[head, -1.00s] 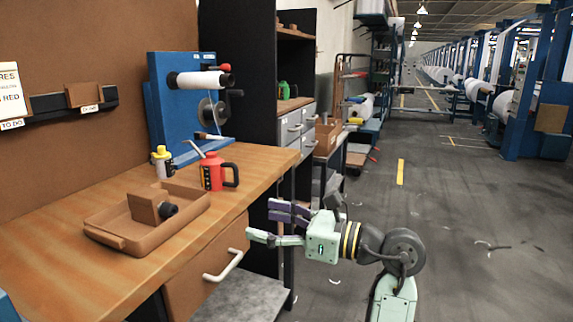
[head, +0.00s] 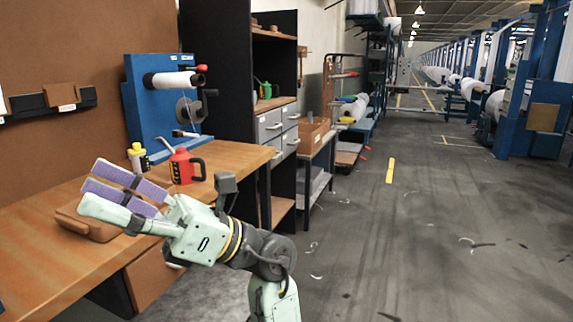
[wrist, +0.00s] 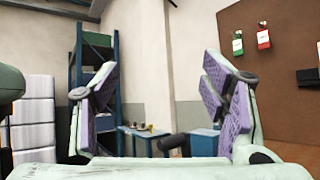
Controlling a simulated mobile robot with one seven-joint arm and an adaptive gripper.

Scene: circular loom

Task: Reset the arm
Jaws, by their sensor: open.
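On the wooden bench (head: 40,262) stand a red oil can (head: 183,167), a yellow-capped bottle (head: 138,158) and a blue winding stand (head: 140,110). A drawer cabinet (head: 268,125) stands behind. The grey floor (head: 420,240) at the right is clear apart from small scraps.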

